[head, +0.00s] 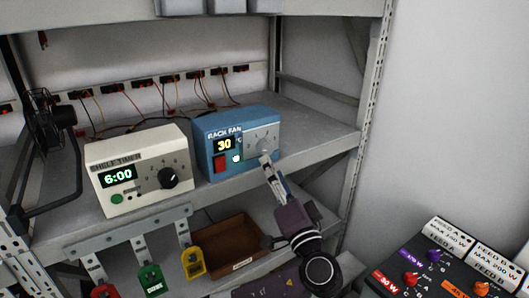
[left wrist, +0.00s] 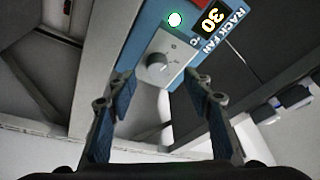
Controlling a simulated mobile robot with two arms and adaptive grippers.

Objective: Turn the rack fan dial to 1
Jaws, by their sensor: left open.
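The rack fan box (head: 214,163) is blue and stands on the rack shelf, with a display reading 30, a red switch and a lit green light. My right gripper is not in view.
Red, green and yellow tags (head: 193,262) hang below the shelf edge. A brown tray (head: 228,247) lies lower down. A dark panel (head: 425,262) with coloured knobs is at lower right. A small black fan (head: 50,120) is at left.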

